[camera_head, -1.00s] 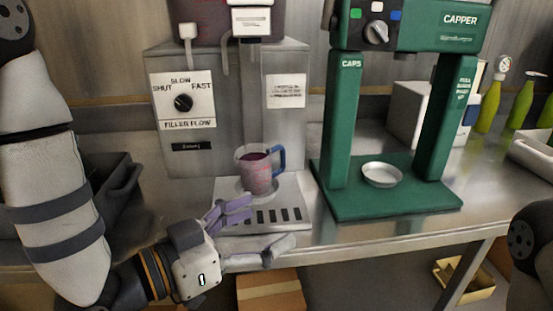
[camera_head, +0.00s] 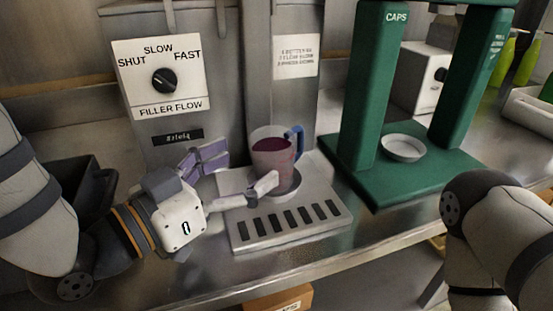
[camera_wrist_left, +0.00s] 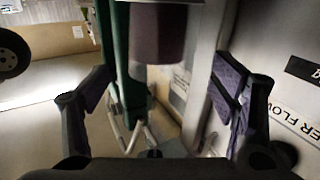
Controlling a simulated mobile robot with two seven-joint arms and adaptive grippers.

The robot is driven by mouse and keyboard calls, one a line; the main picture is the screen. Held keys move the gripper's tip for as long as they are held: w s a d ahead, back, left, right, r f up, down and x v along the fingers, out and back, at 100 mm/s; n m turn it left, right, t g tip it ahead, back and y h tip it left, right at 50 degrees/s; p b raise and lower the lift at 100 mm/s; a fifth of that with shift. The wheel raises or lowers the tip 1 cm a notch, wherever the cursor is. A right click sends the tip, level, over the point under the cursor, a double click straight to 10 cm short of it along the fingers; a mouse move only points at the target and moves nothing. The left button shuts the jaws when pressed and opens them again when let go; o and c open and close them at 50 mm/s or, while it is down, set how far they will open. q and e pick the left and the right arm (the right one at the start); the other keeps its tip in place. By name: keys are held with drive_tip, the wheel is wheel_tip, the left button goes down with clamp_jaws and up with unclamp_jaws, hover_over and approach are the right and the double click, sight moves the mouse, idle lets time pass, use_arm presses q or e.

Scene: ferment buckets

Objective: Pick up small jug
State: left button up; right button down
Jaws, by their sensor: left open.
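The small jug (camera_head: 272,160) is clear, holds dark red liquid and has a blue handle on its right side. It stands upright on the round pad of the filler's drip tray (camera_head: 318,228). My left gripper (camera_head: 246,168) is open, just left of the jug, with one finger behind and one in front, partly overlapping the jug's lower front. In the left wrist view the jug (camera_wrist_left: 158,35) shows as a dark reddish cylinder between the open fingers (camera_wrist_left: 162,88). I cannot tell whether a finger touches it. My right gripper is out of view.
The filler (camera_head: 160,80) with its flow knob stands behind the jug. The green capper (camera_head: 400,185) with a white dish (camera_head: 403,147) stands to the right. A black bin (camera_head: 75,190) is at the left. The metal counter's front edge runs below the tray.

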sight(284, 139)
use_arm(q)
drive_tip(key=x, duration=0.7)
drive_tip(key=shift+s+d+r, duration=0.1)
drive_tip(key=shift+r, duration=0.1)
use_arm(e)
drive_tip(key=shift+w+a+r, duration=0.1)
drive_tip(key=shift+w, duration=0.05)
use_arm(q)
drive_tip(key=c, duration=1.4)
drive_tip(key=shift+c, duration=0.2)
drive_tip(key=shift+r, duration=0.15)
